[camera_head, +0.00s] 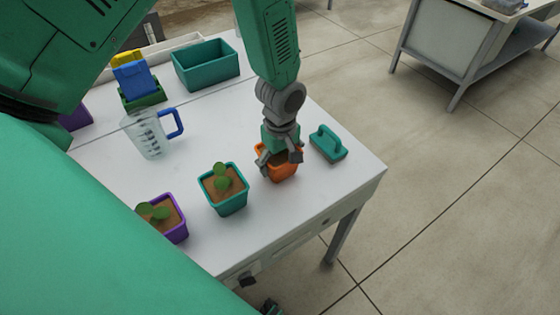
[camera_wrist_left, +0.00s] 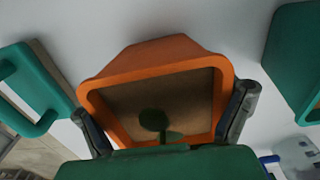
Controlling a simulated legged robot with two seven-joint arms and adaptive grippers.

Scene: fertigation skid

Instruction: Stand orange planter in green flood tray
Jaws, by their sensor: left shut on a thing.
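The orange planter (camera_head: 283,174) stands near the table's right edge, apparently on the tabletop. My left gripper (camera_head: 279,157) comes down on it from above and is shut on it. In the left wrist view, the planter (camera_wrist_left: 150,72) lies between the two fingers (camera_wrist_left: 165,118), with brown soil and a small green plant inside. In the head view the gripper hides much of its top. A teal-green open rectangular tray (camera_head: 206,75) is at the back of the table, apart from the planter, and looks empty. My right gripper is not visible.
A teal planter (camera_head: 225,203) and a purple planter (camera_head: 177,233) stand left of the gripper. A teal handled block (camera_head: 328,146) is close on its right. A clear jug (camera_head: 148,138) and a dark green holder (camera_head: 150,101) with blue and yellow pieces are farther left.

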